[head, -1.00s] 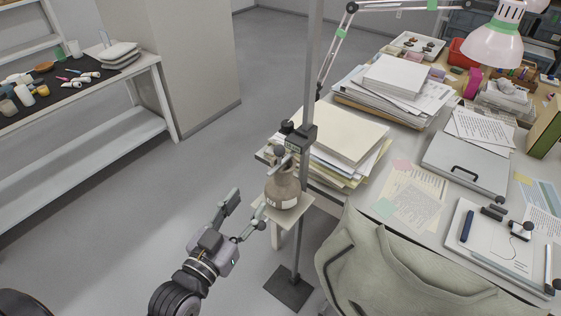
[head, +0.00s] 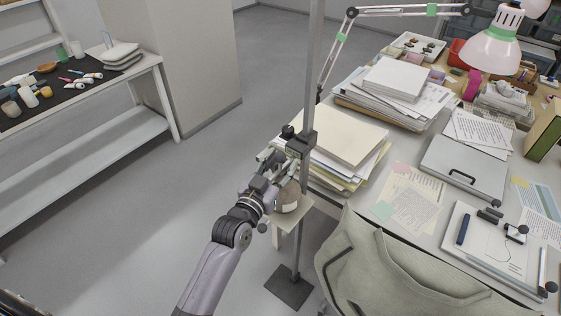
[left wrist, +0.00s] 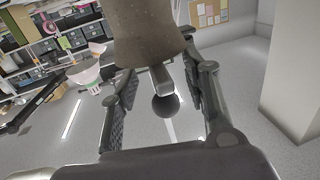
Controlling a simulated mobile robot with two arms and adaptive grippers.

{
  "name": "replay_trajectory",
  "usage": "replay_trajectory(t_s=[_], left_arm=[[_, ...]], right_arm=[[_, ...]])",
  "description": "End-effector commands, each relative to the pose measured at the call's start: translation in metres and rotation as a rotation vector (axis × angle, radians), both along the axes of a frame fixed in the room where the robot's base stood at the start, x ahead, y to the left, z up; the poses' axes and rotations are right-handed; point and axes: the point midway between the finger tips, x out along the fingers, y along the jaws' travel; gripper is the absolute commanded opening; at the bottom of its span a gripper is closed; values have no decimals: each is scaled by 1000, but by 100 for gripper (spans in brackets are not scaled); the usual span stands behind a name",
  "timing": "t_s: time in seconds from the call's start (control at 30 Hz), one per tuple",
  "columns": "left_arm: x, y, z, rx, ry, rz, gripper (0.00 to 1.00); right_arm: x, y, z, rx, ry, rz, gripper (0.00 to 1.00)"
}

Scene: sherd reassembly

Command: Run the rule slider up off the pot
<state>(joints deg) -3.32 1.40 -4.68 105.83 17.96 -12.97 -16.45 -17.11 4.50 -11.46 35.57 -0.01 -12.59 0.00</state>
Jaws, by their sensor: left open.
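The rule slider (head: 302,143) is a dark block with knobs on the upright grey pole (head: 314,70). My left gripper (head: 279,161) is open at the slider's near side, just above the pot. In the left wrist view, the brown pot (left wrist: 148,38) is at the top, and a dark rod ending in a ball knob (left wrist: 165,106) shows between the spread fingers. I cannot tell whether a finger touches it. My right gripper is not in view.
The pole stands on a dark base plate (head: 289,288). Stacked papers (head: 340,135) lie on the desk close behind the slider. A grey-green chair back (head: 400,270) is at the front right. A lamp (head: 494,48) hangs over the desk. Floor to the left is clear.

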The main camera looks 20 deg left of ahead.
Motion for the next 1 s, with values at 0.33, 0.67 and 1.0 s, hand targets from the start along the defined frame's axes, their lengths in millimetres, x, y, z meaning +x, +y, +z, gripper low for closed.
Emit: replay_trajectory(t_s=[0.33,0.67,1.0], left_arm=[[2,0,0,-1,0,0,40],[2,0,0,-1,0,0,18],[2,-2,0,-1,1,-2,0]], right_arm=[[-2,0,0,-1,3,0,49],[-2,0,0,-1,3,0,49],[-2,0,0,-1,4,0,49]])
